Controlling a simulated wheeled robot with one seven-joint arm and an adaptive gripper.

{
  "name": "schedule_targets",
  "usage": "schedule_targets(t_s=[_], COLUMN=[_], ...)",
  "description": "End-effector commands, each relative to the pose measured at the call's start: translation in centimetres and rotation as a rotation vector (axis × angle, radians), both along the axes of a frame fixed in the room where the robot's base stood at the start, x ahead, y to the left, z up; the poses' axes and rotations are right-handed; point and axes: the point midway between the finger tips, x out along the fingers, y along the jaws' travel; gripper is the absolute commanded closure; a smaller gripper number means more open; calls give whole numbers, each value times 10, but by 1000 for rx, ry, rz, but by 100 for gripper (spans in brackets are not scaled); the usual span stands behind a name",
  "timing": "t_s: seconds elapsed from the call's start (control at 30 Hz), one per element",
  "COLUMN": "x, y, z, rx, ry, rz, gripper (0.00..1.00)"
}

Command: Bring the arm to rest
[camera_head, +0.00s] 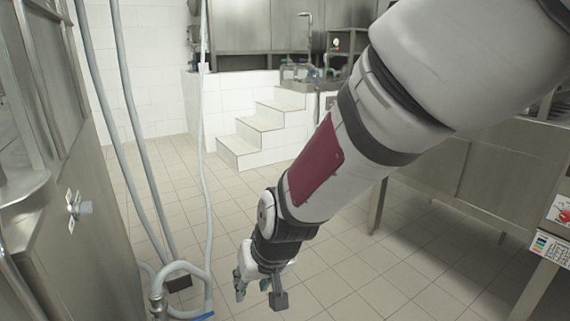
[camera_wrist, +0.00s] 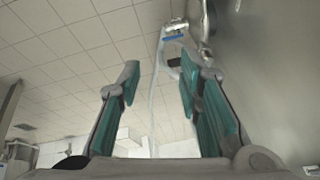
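My arm (camera_head: 350,150) reaches from the upper right down to the lower middle of the head view. My gripper (camera_head: 241,290) hangs at its end, above the tiled floor. In the wrist view my gripper (camera_wrist: 158,85) shows two teal-padded fingers standing well apart. Nothing is between them, so it is open and empty. Past the fingers the wrist view shows tiled floor and a pale hose.
A steel cabinet (camera_head: 85,240) stands at the left, with pale hoses (camera_head: 205,150) hanging beside it. A pipe fitting (camera_head: 180,275) is close left of my gripper. White tiled steps (camera_head: 262,130) are behind. A steel table (camera_head: 480,165) stands right. Floor between is clear.

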Motion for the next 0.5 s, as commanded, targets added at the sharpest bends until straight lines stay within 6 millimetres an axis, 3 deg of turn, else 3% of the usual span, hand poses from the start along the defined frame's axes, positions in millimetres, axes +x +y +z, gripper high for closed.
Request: schedule_targets(t_s=[0.03, 0.2, 0.37, 0.5], x=[-7, -44, -90, -139], y=[-20, -81, -135, -177], z=[18, 59, 89, 107], rx=[-6, -48, -91, -132], ry=[9, 68, 125, 180], rz=[-17, -60, -115, -170], gripper=[68, 68, 68, 68])
